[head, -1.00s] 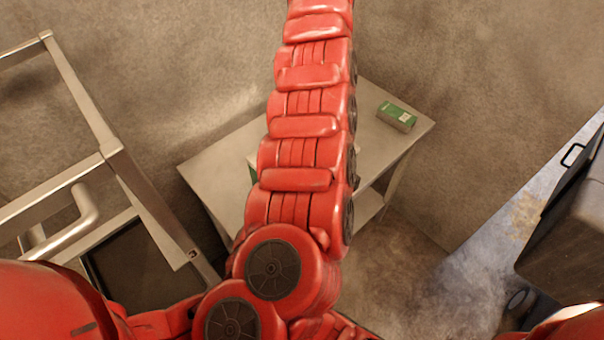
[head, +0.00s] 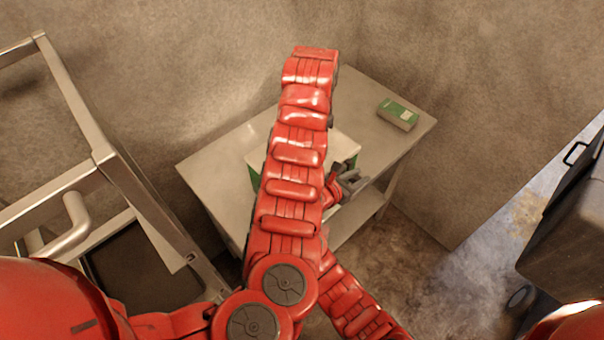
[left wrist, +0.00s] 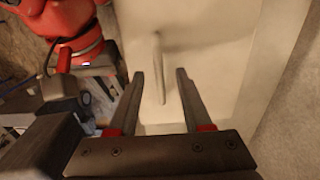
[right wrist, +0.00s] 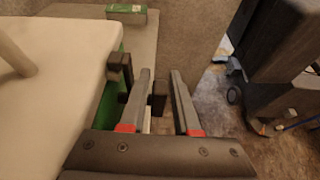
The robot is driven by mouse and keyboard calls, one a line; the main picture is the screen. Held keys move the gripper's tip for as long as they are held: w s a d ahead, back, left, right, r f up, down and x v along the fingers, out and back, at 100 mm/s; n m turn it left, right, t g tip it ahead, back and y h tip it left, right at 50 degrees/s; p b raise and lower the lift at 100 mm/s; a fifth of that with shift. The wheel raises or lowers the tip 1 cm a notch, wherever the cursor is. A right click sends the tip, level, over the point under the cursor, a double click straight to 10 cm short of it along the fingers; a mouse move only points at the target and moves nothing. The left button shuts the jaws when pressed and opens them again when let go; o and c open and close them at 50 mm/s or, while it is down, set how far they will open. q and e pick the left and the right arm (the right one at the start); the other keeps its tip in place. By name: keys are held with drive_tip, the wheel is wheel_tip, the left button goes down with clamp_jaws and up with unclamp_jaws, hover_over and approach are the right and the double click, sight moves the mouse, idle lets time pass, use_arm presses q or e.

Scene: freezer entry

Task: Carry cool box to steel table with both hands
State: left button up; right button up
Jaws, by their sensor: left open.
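The cool box, with a white lid (head: 347,142) and green sides, stands on the steel table (head: 215,165), partly hidden by my left arm. My left gripper (left wrist: 160,71) is open over the white lid, a pale upright bar (left wrist: 159,60) showing between its fingers; in the head view my arm hides this gripper. My right gripper (head: 352,183) is at the box's near right side. In the right wrist view its parted fingers (right wrist: 160,72) are beside the green side (right wrist: 108,100) and a dark handle part (right wrist: 125,68); whether they clamp it is unclear.
A green-and-white carton (head: 397,114) lies at the table's back right. A metal frame with a handle (head: 75,225) stands at the left. A dark wheeled bin (head: 570,225) stands at the right. Walls close in behind the table; some floor is clear at its right.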

use_arm(q)
drive_tip(key=shift+w+d+f, duration=0.1)
drive_tip(key=shift+w+f, duration=0.1)
drive_tip(key=shift+f, duration=1.2)
use_arm(e)
drive_tip(key=shift+x, duration=1.5)
use_arm(q)
drive_tip(key=shift+s, duration=0.15)
use_arm(e)
drive_tip(key=shift+s+a, duration=0.1)
use_arm(q)
drive_tip(key=c, duration=0.5)
use_arm(e)
drive_tip(key=c, duration=0.5)
use_arm(q)
clamp_jaws()
use_arm(e)
clamp_jaws()
